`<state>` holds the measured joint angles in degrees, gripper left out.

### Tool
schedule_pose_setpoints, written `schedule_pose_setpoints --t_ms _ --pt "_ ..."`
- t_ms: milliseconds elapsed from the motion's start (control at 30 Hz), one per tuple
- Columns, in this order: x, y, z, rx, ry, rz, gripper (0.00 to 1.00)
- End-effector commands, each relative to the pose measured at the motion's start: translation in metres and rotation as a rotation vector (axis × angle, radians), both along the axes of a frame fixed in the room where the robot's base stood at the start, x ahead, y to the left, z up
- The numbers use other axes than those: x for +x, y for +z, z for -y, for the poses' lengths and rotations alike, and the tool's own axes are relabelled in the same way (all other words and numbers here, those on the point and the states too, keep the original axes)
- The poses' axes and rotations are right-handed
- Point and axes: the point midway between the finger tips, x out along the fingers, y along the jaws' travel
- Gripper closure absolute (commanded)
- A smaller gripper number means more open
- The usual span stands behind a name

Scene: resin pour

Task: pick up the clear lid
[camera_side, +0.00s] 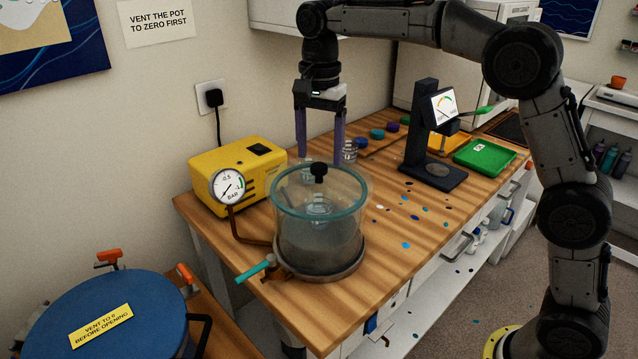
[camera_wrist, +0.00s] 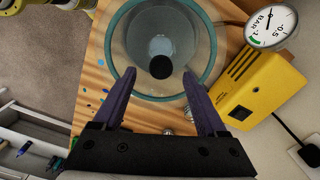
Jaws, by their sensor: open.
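The clear lid (camera_side: 345,190) lies on top of the round glass chamber (camera_side: 320,235), with a black knob (camera_side: 319,171) standing at its middle. A cup shows dimly through the glass. In the wrist view the knob (camera_wrist: 160,67) appears between and slightly beyond the purple fingertips, over the see-through lid (camera_wrist: 184,70). My gripper (camera_side: 321,157) is open and empty, pointing down; it also shows in the wrist view (camera_wrist: 158,76). In the side view its fingers are above and behind the knob, not touching it. The exact height gap is hard to tell.
A yellow pump (camera_side: 240,170) with a dial gauge (camera_side: 228,187) stands left of the chamber, joined by a hose. A teal-handled valve (camera_side: 256,268) sticks out at front left. A black stand (camera_side: 425,140) and green tray (camera_side: 484,156) are to the right. Small jars stand behind the chamber.

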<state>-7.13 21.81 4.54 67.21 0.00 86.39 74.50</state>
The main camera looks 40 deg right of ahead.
Motion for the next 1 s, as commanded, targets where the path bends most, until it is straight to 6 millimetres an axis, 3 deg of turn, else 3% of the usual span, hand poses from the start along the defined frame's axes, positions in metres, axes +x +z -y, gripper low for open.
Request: schedule_pose_setpoints --t_ms 233,567,1000 --pt "0.000 -0.035 -0.001 0.000 0.000 -0.003 0.25" --pt "0.001 -0.042 -0.001 0.000 0.000 0.000 0.25" --pt "0.001 -0.042 -0.001 0.000 0.000 -0.001 1.00"
